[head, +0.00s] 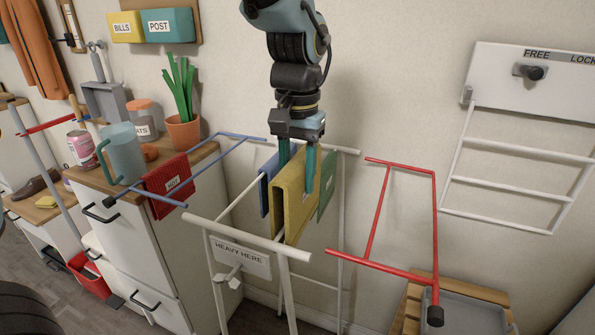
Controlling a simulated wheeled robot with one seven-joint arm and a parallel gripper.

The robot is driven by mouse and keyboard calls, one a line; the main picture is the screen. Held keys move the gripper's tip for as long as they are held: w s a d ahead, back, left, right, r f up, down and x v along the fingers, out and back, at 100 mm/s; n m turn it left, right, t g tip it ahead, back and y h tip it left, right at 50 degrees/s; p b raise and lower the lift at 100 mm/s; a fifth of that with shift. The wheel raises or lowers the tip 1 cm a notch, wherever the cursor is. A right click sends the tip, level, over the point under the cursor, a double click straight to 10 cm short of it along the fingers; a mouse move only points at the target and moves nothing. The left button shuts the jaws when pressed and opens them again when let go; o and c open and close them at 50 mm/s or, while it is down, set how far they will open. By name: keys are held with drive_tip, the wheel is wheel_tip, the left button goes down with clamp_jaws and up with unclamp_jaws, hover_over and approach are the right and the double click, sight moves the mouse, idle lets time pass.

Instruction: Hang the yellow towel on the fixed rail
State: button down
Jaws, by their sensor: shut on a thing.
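The yellow towel (292,208) hangs folded in my gripper (297,176), whose teal fingers point down and are shut on its upper part. The towel is above the middle of a white drying rack (247,238), just behind its front bar. The rack has a blue wing (222,158) on the left and a red wing (379,222) on the right. A blue towel (265,186) and a green towel (327,184) show behind the yellow one. I cannot tell whether the yellow towel touches a rail.
A sign reading HEAVY HERE (241,257) is on the rack's front. A red cloth (168,186) hangs on the blue wing. A cabinet (150,245) with a mug (122,152) stands left. A white wall rack (519,167) and a grey bin (468,312) are right.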

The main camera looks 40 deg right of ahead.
drive_tip(key=shift+f+b, duration=2.45)
drive_tip(key=shift+f, duration=2.05)
drive_tip(key=shift+c, duration=1.8)
unclamp_jaws()
wheel_tip(320, 180, up, 11)
drive_tip(key=shift+f+b, duration=0.1)
drive_tip(key=shift+b, duration=0.25)
